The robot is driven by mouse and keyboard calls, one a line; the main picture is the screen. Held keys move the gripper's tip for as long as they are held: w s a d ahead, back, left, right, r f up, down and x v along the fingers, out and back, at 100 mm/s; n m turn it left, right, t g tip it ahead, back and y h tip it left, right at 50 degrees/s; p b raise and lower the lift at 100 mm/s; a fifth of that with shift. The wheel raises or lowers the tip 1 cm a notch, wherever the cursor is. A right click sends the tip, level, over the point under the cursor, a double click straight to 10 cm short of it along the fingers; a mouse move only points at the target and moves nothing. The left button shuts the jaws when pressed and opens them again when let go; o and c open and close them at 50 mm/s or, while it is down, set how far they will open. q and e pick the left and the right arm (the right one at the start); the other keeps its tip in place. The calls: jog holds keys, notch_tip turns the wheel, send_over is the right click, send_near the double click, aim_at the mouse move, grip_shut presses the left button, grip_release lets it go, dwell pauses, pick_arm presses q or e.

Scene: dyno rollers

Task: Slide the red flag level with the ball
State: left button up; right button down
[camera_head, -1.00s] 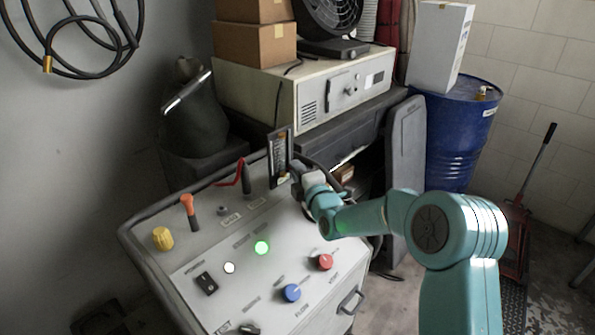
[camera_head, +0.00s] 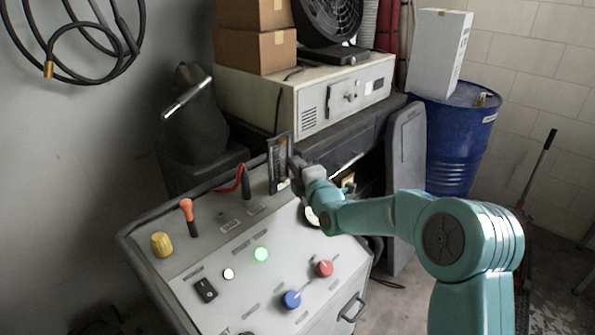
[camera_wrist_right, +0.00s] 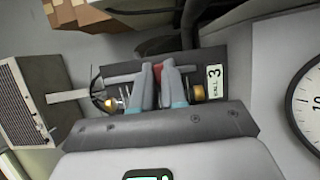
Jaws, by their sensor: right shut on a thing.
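A dark upright gauge panel (camera_head: 279,165) stands at the back edge of the sloped console. My right gripper (camera_head: 294,168) reaches it from the right. In the right wrist view my right gripper (camera_wrist_right: 160,82) has its two fingers close together around the red flag (camera_wrist_right: 158,71), of which only a small red part shows between them. The panel (camera_wrist_right: 218,62) lies behind the fingers, with brass fittings (camera_wrist_right: 198,93) to either side and a white label marked 3. I cannot make out the ball; the fingers cover much of the panel. My left gripper is out of view.
A round dial (camera_wrist_right: 308,105) sits right of the panel in the wrist view.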

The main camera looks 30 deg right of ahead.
jog(key=c, duration=1.4)
grip_release()
jog(key=shift+d, duration=0.1)
jog(key=shift+c, duration=0.2)
jog(key=s+a+b, duration=0.1)
jog(key=s+b, duration=0.2)
jog(key=s, duration=1.3)
jog(key=shift+s, duration=0.15)
jog(key=shift+s, duration=0.1)
